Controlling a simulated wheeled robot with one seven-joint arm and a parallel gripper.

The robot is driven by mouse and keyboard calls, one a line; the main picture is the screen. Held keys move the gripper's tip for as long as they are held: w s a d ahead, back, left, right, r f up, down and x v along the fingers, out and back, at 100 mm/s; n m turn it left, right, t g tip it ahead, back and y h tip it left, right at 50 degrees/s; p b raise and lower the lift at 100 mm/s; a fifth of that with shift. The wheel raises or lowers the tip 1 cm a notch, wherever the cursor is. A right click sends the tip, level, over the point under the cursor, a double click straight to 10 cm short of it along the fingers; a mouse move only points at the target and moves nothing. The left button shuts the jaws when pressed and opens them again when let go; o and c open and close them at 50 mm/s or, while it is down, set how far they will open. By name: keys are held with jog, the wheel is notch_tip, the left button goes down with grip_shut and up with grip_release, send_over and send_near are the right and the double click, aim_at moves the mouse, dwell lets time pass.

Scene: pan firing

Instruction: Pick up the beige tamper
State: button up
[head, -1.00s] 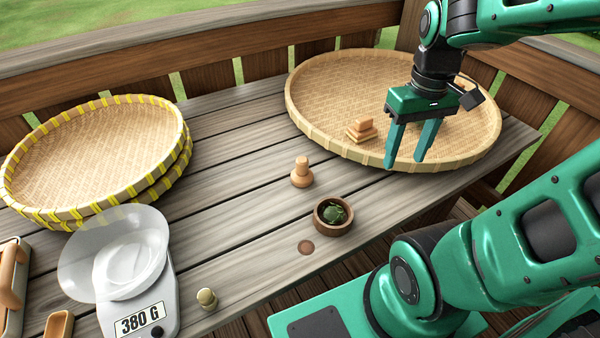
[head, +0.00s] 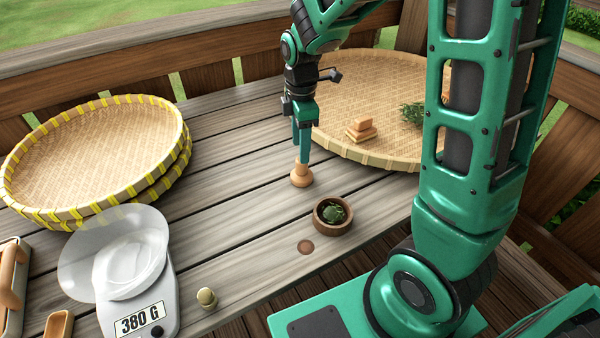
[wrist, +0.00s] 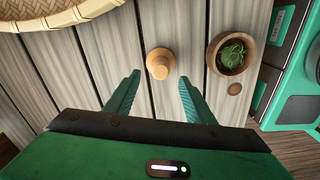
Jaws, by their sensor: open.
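The beige tamper (head: 301,177) stands upright on the wooden table, with a wide round base and a narrower knob. In the head view my gripper (head: 303,160) points down directly above it, and the fingers overlap the tamper's top in the picture. In the wrist view the tamper (wrist: 160,64) sits beyond the fingertips and between their lines. My gripper (wrist: 158,78) is open there, with a finger on each side and nothing between them. I cannot tell whether a finger touches the tamper.
A wooden bowl (head: 333,215) with green leaves stands close to the tamper's right. Stacked baskets (head: 95,160), a scale (head: 140,315) and a small brass knob (head: 206,298) are at left. The table between is clear.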

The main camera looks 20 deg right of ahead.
aim_at(302, 170)
jog(key=shift+d+f, duration=0.2)
jog(key=shift+f, duration=3.3)
jog(key=c, duration=1.2)
